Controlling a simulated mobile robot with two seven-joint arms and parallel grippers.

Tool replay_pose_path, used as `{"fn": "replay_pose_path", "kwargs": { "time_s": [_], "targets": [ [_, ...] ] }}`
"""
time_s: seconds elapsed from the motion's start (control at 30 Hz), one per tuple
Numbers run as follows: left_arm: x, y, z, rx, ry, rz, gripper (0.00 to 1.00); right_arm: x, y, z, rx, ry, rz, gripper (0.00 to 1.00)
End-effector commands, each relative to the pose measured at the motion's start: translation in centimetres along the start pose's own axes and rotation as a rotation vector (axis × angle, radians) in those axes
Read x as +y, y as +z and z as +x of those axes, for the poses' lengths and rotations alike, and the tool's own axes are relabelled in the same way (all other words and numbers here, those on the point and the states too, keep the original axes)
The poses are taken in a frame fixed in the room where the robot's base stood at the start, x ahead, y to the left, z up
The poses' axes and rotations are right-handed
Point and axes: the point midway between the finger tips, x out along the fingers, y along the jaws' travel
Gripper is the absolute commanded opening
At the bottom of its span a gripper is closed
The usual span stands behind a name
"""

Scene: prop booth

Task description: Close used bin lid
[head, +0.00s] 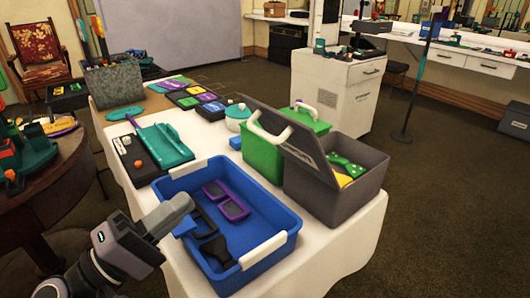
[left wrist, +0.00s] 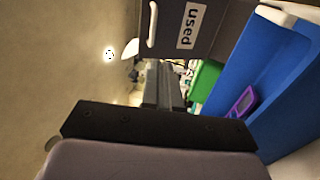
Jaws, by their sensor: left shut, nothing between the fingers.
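The used bin (head: 340,196) is a dark grey box at the right front of the white table. Its lid (head: 290,135) stands open, tilted up on the bin's left side. The lid has a white handle (head: 268,131) and a white label. In the left wrist view the label (left wrist: 189,26) reads "used" on the grey lid (left wrist: 222,28). Green and yellow items (head: 346,170) lie inside the bin. My left gripper (head: 180,210) is shut and empty, at the left of the blue tray and apart from the lid. My right gripper is not in view.
The blue tray (head: 284,218) with purple frames and a black brush stands between my left gripper and the bin. A green bin (head: 264,158) with a white handle stands behind the lid. Teal items (head: 165,146) lie further left. Free floor shows at the right.

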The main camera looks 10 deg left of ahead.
Motion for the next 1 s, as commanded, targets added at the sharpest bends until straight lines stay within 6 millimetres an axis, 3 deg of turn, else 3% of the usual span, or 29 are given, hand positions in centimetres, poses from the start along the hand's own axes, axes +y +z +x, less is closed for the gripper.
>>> {"fn": "replay_pose_path", "kwargs": {
  "time_s": [0.27, 0.8, 1.0],
  "targets": [
    [1.3, 0.2, 1.2, -0.017, 0.041, -0.037, 0.0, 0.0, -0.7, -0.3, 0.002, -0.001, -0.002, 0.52],
    [1.9, 0.3, 10.9, -0.016, 0.04, -0.034, 0.0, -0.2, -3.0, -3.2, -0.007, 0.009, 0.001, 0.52],
    [1.7, 0.3, 13.2, -0.015, 0.039, -0.035, 0.0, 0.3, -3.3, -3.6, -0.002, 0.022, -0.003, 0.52]
  ]
}}
